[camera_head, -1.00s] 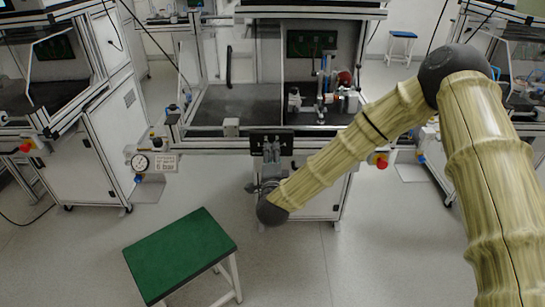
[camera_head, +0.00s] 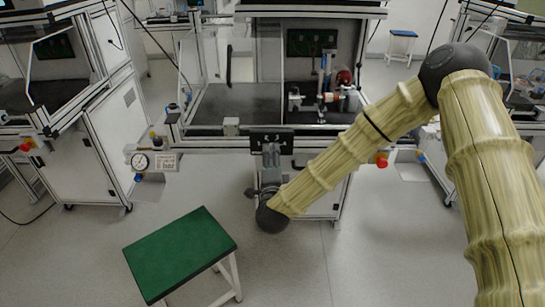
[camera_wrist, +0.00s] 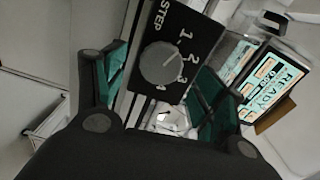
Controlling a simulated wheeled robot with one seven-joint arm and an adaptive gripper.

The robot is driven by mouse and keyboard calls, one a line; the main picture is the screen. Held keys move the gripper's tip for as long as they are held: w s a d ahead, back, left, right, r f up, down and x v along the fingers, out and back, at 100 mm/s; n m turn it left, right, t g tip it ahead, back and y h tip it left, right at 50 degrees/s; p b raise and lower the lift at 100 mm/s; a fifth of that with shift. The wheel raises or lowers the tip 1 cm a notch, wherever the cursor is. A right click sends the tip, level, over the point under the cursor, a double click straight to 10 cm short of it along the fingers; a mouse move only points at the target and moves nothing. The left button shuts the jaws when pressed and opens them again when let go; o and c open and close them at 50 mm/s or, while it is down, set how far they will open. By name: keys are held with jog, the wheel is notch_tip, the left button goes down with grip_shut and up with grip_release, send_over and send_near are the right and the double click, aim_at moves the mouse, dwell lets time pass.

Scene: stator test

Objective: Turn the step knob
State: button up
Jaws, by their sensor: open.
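The step knob (camera_wrist: 162,63) is a round grey dial on a black panel (camera_wrist: 205,32) marked STEP with numbers in the wrist view. A light pointer mark on it runs toward the lower right, near the 3 or 4; I cannot tell which. My gripper (camera_wrist: 153,84) is open, one green-padded finger left of the knob and the other to its lower right, neither clearly touching it. In the head view the panel (camera_head: 271,140) sits on the bench front, with my gripper (camera_head: 270,163) just below its upper part. The knob cannot be made out there.
A screen reading READY (camera_wrist: 272,84) shows right of the panel. In the head view a pressure gauge (camera_head: 140,161) is at the left of the bench and a red button (camera_head: 381,160) at the right. A green-topped stool (camera_head: 180,252) stands in front at lower left.

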jog(key=s, duration=0.9)
jog(key=shift+s, duration=0.35)
jog(key=s+d+f+n+g+y+p, duration=0.15)
jog(key=s+d+f+n+g, duration=0.3)
jog(key=s+f, duration=0.5)
jog(key=s+d+f+n+g+y+p, duration=0.1)
jog(key=s+d+f+n+g+p, duration=0.15)
jog(key=s+f+n+g, duration=0.7)
jog(key=s+d+f+n+g+h+p, duration=0.1)
jog(key=s+d+f+g, duration=0.1)
jog(key=s+d+f, duration=0.2)
jog(key=s+d+f+n+g+h+p, duration=0.1)
jog(key=s+d+f, duration=0.3)
jog(key=s+d, duration=0.7)
jog(key=s+g, duration=0.1)
jog(key=s, duration=0.3)
jog(key=shift+s+d+f+n, duration=0.25)
jog(key=shift+s+f+n, duration=0.05)
jog(key=shift+f, duration=0.1)
